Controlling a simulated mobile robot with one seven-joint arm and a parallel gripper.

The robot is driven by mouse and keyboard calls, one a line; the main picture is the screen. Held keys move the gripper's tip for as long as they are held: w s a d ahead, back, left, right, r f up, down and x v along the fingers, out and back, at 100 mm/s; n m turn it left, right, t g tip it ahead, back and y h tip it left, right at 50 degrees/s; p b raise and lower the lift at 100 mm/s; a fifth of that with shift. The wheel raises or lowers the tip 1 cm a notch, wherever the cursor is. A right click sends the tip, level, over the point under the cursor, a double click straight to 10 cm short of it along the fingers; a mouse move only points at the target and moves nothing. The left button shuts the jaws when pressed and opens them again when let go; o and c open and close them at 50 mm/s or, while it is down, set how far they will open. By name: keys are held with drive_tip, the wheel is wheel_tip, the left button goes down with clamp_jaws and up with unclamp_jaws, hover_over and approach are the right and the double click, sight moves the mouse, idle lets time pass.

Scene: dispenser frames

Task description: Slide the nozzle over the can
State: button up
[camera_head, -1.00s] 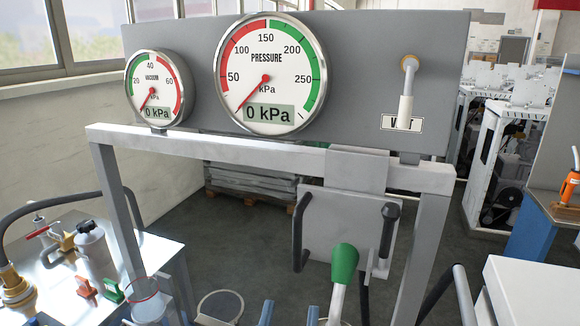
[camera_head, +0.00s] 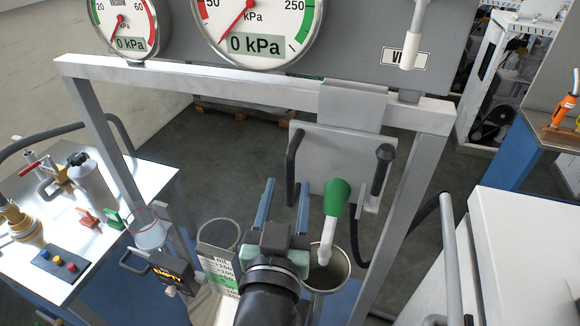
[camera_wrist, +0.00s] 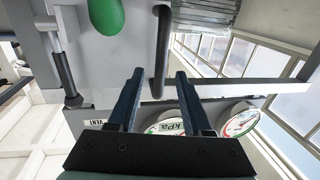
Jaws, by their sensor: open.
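The nozzle is a green-topped piece (camera_head: 337,192) with a pale spout that bends down. Its tip lies in front of the mouth of a metal round vessel (camera_head: 345,284), and I cannot tell the depth gap. Left of it stands another round, grey-rimmed vessel (camera_head: 220,234), partly hidden by a scale label; I cannot tell for sure which is the can. My gripper (camera_head: 283,200) is open and empty, its blue fingers between that vessel and the nozzle in the picture. In the wrist view the fingers (camera_wrist: 156,82) are apart, with the green top (camera_wrist: 105,14) at upper left.
A grey frame (camera_head: 250,92) with a hanging plate and black handles (camera_head: 384,168) stands behind my gripper. Gauges (camera_head: 255,25) sit above. A table (camera_head: 60,205) with fittings is at left, a white box (camera_head: 530,250) at right. A clear cup (camera_head: 148,235) and black "EMPTY" box (camera_head: 170,272) are at lower left.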

sight(289, 180)
drive_tip(key=shift+w+d+p, duration=0.15)
drive_tip(key=shift+w+p, duration=0.1)
drive_tip(key=shift+w, duration=0.8)
drive_tip(key=shift+w+d+p, duration=0.1)
drive_tip(key=shift+w+p, duration=0.15)
drive_tip(key=shift+w, duration=0.8)
clamp_jaws()
